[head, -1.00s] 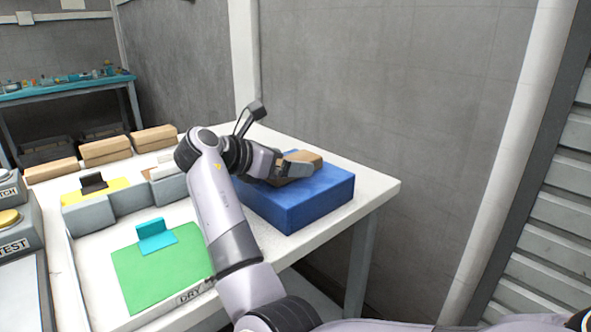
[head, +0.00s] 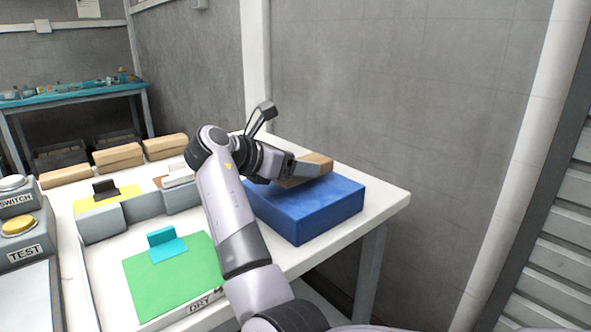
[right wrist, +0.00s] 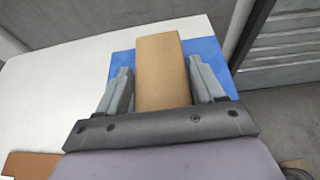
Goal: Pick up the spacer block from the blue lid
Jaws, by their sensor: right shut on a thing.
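The spacer block looks to be the tan-brown block (head: 319,160) at my right gripper (head: 306,169), over the back part of the blue lid (head: 309,212). In the right wrist view the block (right wrist: 161,70) lies lengthwise between the two grey fingers of my right gripper (right wrist: 163,82), with the blue lid (right wrist: 122,63) behind it. The right gripper is shut on the block. The block looks slightly above the lid, but the fingers hide part of its underside. My left gripper is not in view.
The blue lid rests near the right corner of the white table (head: 375,215). A green mat (head: 172,280) with a teal angled piece (head: 165,244), grey blocks (head: 100,222) and several brown boxes (head: 118,156) are to the left. A grey wall (head: 400,90) stands behind.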

